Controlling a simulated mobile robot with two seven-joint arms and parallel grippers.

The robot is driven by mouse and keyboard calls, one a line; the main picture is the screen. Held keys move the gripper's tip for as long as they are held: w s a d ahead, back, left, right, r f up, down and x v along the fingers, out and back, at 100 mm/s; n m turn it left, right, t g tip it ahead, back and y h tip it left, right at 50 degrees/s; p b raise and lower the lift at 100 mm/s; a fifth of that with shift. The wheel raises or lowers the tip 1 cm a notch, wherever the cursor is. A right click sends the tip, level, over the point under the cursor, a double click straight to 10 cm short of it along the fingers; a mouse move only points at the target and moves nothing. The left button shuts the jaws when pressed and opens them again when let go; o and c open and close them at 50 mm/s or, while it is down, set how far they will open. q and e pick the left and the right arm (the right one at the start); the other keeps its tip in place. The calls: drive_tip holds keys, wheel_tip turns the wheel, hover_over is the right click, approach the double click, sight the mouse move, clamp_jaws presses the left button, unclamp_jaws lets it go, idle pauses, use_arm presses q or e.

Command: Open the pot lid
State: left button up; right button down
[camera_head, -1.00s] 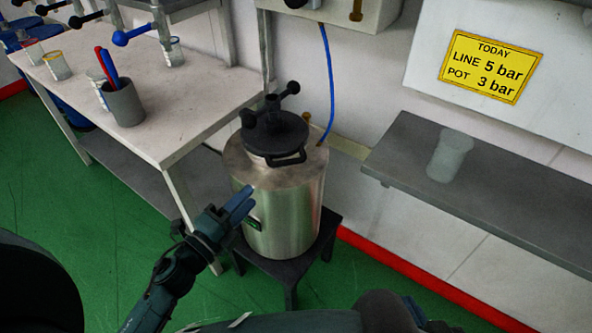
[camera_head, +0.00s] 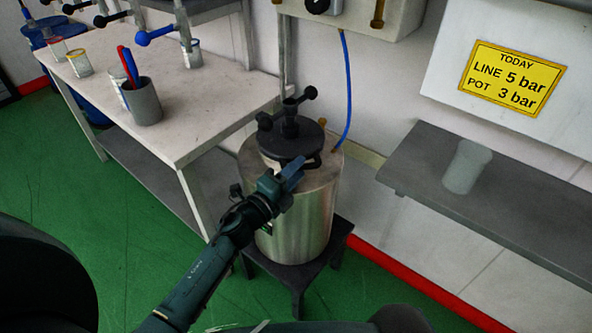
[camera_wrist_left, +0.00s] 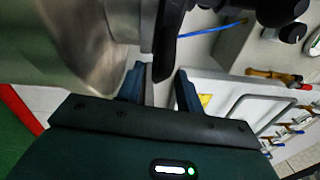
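The pot (camera_head: 300,215) is a steel cylinder on a dark stand. Its black lid (camera_head: 290,140) sits on top, with a clamp screw and knobs above it and a dark loop handle (camera_head: 312,162) at its front right edge. My left gripper (camera_head: 292,174) is at that front edge, close to the handle and partly hiding it. In the left wrist view my two left fingers (camera_wrist_left: 162,92) are apart, and a dark bar-like part of the lid (camera_wrist_left: 167,35) reaches down between them. I cannot tell whether they touch it. My right gripper is not in view.
A white workbench (camera_head: 200,115) with a grey pen cup (camera_head: 143,103) and small tins stands left. A blue hose (camera_head: 348,90) runs down behind the pot. A yellow sign (camera_head: 512,77) reads LINE 5 bar, POT 3 bar.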

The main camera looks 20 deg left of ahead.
use_arm(q)
drive_tip(key=shift+w, duration=0.2)
drive_tip(key=shift+c, duration=0.2)
clamp_jaws()
idle(0.4)
